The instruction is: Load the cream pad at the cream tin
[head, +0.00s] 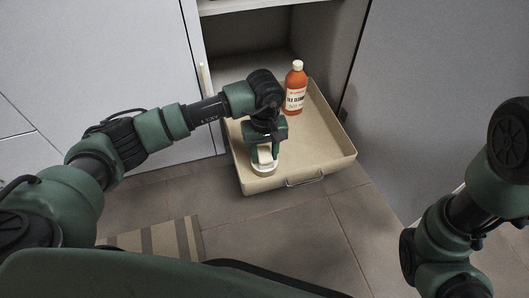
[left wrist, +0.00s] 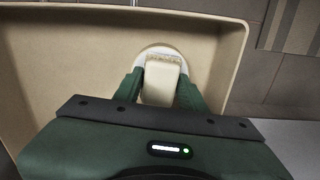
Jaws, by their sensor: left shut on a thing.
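My left gripper (head: 265,152) points down inside the pull-out drawer, near its front left corner. It is shut on the cream pad (head: 265,155), a pale block that also shows between the two green fingers in the left wrist view (left wrist: 160,84). The pad is right over a round, pale cream tin (head: 264,171), whose rim shows around the pad's far end in the left wrist view (left wrist: 157,49). I cannot tell whether the pad touches the inside of the tin. My right arm is at the lower right of the head view; its gripper is out of view.
The beige drawer (head: 315,165) stands pulled out of an open cabinet, with a metal handle in front. An orange cleaner bottle (head: 295,90) with a white cap stands upright at its back. The drawer's right half is clear. A striped mat (head: 165,238) lies on the tiled floor.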

